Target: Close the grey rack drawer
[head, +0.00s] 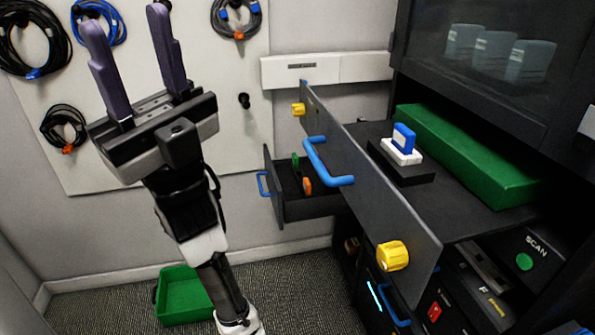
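The grey rack drawer (370,190) is pulled out of the dark rack on the right. Its long front panel has a blue handle (325,165) in the middle and a yellow knob near each end, one far (299,109) and one near (392,255). A smaller dark drawer (305,207) with a blue handle (263,184) also stands open, lower and beyond it. My gripper (125,16) is raised at the left, with its two purple fingers pointing up and spread apart. It is empty and apart from both drawers.
A green block (465,155) and a blue-and-white item (403,144) sit behind the drawer front. The small drawer holds green and orange items. Coiled cables (35,38) hang on the pale wall board (180,125). A green bin (183,297) is on the carpet.

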